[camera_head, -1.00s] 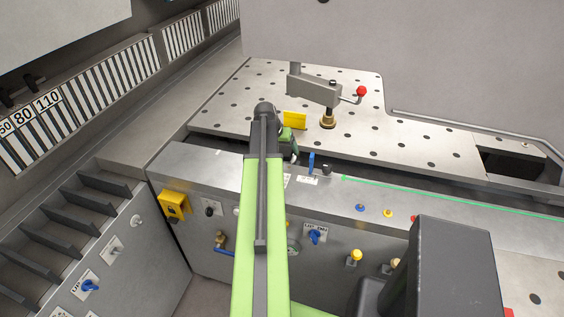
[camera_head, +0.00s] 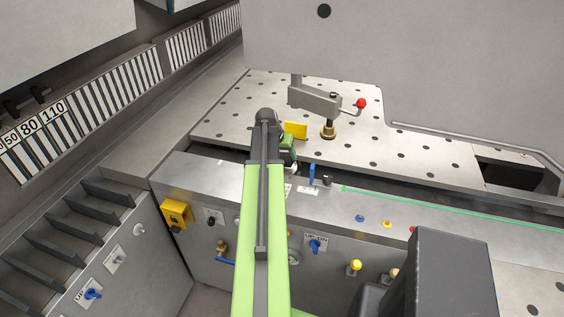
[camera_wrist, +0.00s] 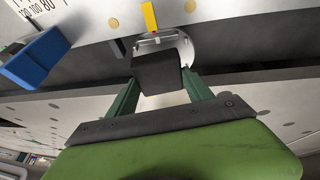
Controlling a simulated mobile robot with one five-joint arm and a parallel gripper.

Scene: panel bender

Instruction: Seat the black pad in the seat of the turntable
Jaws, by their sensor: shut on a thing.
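The black pad (camera_wrist: 157,73) is a dark block between the two green fingers of my gripper (camera_wrist: 158,82) in the wrist view. My gripper is shut on it. Just beyond the pad, a round light-metal disc (camera_wrist: 186,47) with a bracket-like fitting (camera_wrist: 157,41) shows, apparently the turntable and its seat. The pad overlaps the disc's near part in the picture, and I cannot tell whether they touch. In the head view my gripper (camera_head: 289,150) is by the slot behind the front panel. There my arm hides the disc, and I cannot make out the pad.
A yellow pointer (camera_wrist: 149,15) stands beyond the disc, and a blue block (camera_wrist: 35,65) is at left. In the head view a yellow block (camera_head: 296,131), a blue lever (camera_head: 311,174) and a clamp arm with a red knob (camera_head: 361,103) stand close by. The perforated table is otherwise largely clear.

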